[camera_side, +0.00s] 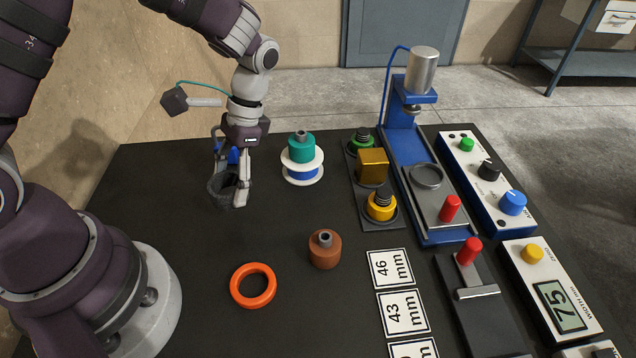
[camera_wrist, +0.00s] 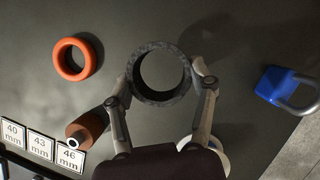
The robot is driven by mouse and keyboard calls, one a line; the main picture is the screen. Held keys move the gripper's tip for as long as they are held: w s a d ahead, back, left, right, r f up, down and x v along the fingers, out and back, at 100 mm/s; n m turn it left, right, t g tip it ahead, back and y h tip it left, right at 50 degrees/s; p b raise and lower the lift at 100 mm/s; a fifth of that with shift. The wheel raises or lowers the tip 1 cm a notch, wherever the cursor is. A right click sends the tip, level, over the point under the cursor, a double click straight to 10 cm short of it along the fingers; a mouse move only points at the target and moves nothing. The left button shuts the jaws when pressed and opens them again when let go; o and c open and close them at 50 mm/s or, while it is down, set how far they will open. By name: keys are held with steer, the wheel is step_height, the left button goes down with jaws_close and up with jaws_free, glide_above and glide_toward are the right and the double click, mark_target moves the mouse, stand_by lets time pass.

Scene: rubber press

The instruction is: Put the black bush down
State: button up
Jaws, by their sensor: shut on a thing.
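The black bush (camera_side: 223,192) is a dark, speckled, thick-walled ring at the left of the table in the side view. My gripper (camera_side: 232,188) is shut on it, with one finger on each side of its outer wall. In the wrist view the bush (camera_wrist: 160,97) sits between the fingertips of my gripper (camera_wrist: 165,82), and I look through its open bore. It is low over the black table; I cannot tell whether its underside touches.
An orange ring (camera_side: 253,286) and a brown bush (camera_side: 324,252) lie in front. A teal bush (camera_side: 301,149) stands on a white-and-blue spool (camera_side: 302,172) to the right. A blue block with a grey loop (camera_wrist: 285,88) is behind my gripper. A blue press (camera_side: 413,150) stands further right.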

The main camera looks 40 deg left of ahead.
mark_target(151, 179)
steer(key=a+m+y, duration=0.1)
steer(key=a+m, duration=0.1)
steer(key=a, duration=0.1)
steer(key=a+m+t, duration=0.1)
steer(key=a+m, duration=0.1)
steer(key=m, duration=0.1)
steer(key=a+r+m+y, duration=0.1)
steer(key=a+m, duration=0.2)
steer(key=shift+s+a+r+t+y, duration=0.1)
steer(key=shift+s+a+t+y, duration=0.2)
steer(key=shift+s+a, duration=0.1)
steer(key=s+a+r+m+t+y, duration=0.1)
steer(key=s+a+m+t, duration=0.1)
steer(key=a+m, duration=0.25)
steer(key=s+a+r+m+t, duration=0.1)
steer(key=s+a+m, duration=0.2)
steer(key=a+m, duration=0.15)
steer(key=shift+t, duration=0.3)
steer(key=f, duration=0.8)
steer(key=shift+w+a, duration=0.1)
steer(key=shift+a, duration=0.15)
steer(key=o, duration=1)
steer(key=shift+c, duration=0.2)
